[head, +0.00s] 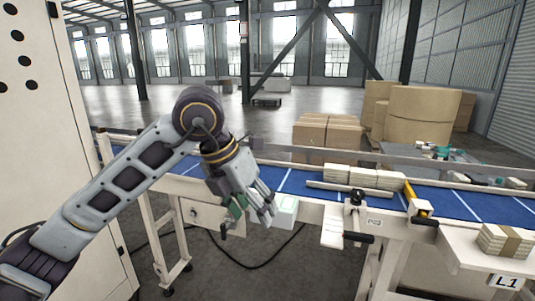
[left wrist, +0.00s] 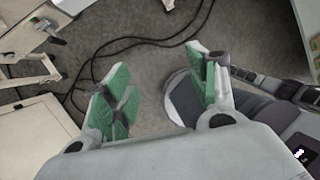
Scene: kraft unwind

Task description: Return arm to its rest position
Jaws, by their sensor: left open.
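My left arm comes in from the left in the head view and bends down at the elbow. My left gripper (head: 247,215) hangs in front of the near edge of the blue conveyor (head: 292,182), pointing down. In the left wrist view my left gripper (left wrist: 162,88) is open, its green-padded fingers apart with nothing between them. Grey floor and part of my own base show beyond the fingers. My right arm is not in view.
Kraft paper bundles (head: 363,177) lie on the conveyor near a yellow-handled bar (head: 417,206). Another banded stack (head: 506,240) sits on the L1 shelf (head: 463,247) at right. A white cabinet (head: 50,130) stands at left. Dark cables (left wrist: 100,60) run across the floor.

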